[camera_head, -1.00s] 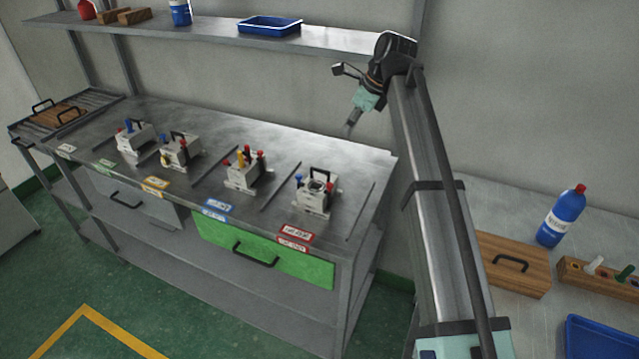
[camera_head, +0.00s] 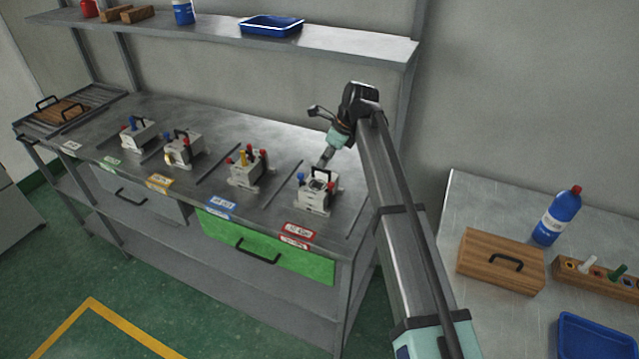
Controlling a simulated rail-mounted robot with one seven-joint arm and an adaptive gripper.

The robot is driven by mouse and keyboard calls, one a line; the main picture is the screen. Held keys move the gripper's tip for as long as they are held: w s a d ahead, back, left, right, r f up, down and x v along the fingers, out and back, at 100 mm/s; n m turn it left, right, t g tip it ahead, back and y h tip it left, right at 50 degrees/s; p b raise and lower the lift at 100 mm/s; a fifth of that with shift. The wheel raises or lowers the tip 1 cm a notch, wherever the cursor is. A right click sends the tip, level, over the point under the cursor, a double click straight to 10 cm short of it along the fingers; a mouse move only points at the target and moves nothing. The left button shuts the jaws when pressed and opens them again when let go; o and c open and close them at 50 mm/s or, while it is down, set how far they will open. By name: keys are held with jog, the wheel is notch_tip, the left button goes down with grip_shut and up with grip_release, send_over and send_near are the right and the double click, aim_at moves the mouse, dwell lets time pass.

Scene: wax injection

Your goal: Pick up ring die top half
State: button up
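Several grey dies stand in a row on the steel bench. The rightmost die (camera_head: 317,194) has a black handle on top, a round dark opening, and blue and red knobs at its sides; I take it to be the ring die, but its label is too small to read. Its top half appears seated on the lower half. My gripper (camera_head: 325,159) points down just behind and above this die's handle. The fingertips are small and close to the handle; I cannot tell whether they touch it or how far apart they are.
Other dies with coloured knobs (camera_head: 247,167) stand to the left, separated by thin dark strips. A green drawer (camera_head: 290,262) is below the bench front. A shelf (camera_head: 350,43) runs above the back. A wooden lidded box (camera_head: 490,275) and blue bottle (camera_head: 558,217) are on the right table.

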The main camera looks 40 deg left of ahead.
aim_at(321, 170)
jog(key=shift+d+p+x, duration=0.1)
jog(key=shift+p+x, duration=0.45)
jog(key=shift+x, duration=0.75)
jog(key=shift+d+p+x, duration=0.15)
jog(key=shift+p+x, duration=0.35)
jog(key=shift+x, duration=0.8)
jog(key=shift+s+f, duration=0.1)
jog(key=shift+s, duration=0.1)
grip_shut()
